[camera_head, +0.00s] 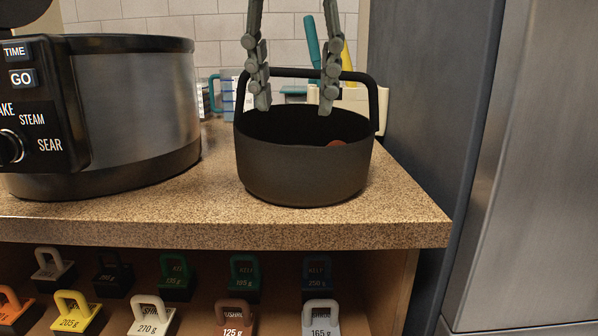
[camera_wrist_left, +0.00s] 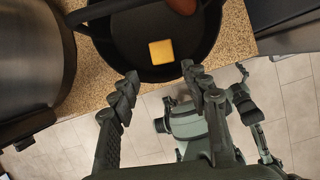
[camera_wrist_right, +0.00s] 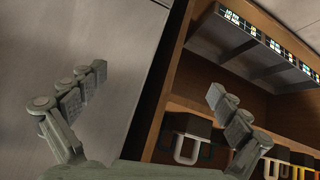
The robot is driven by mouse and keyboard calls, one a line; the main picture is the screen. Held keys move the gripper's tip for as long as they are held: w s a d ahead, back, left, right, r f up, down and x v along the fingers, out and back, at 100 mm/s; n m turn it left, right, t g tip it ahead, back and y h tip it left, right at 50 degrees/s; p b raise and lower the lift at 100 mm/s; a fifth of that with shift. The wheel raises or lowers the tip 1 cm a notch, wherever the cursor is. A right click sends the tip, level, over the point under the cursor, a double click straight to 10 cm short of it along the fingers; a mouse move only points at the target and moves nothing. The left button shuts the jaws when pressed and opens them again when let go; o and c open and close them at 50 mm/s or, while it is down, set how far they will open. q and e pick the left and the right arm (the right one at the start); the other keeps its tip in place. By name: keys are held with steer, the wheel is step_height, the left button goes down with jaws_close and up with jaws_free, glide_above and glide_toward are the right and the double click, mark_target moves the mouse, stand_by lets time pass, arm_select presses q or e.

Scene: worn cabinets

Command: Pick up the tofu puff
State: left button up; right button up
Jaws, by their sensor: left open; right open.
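The tofu puff (camera_wrist_left: 161,52) looks like a small golden-yellow square and lies on the floor of a dark pot (camera_head: 300,172). The head view does not show it, as the pot's front wall hides it. My left gripper (camera_head: 293,104) is open and empty, pointing down over the pot's mouth. In the left wrist view the open fingers (camera_wrist_left: 160,78) frame the space just below the tofu puff, apart from it. My right gripper (camera_wrist_right: 155,82) is open and empty, away from the pot, facing the shelf and a grey panel.
A reddish-brown item (camera_head: 337,143) is also in the pot, whose raised handle (camera_head: 379,100) arches at the rim. A large cooker (camera_head: 130,115) stands left on the speckled counter (camera_head: 215,215). Several labelled weights (camera_head: 233,318) sit below. A tall metal panel (camera_head: 530,160) stands right.

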arm_select(q)
steer(key=x, duration=0.3)
steer(key=shift+s+f, duration=0.2)
steer(key=shift+f, duration=0.1)
steer(key=x, duration=0.8)
steer(key=shift+r, duration=0.1)
steer(key=c, duration=0.9)
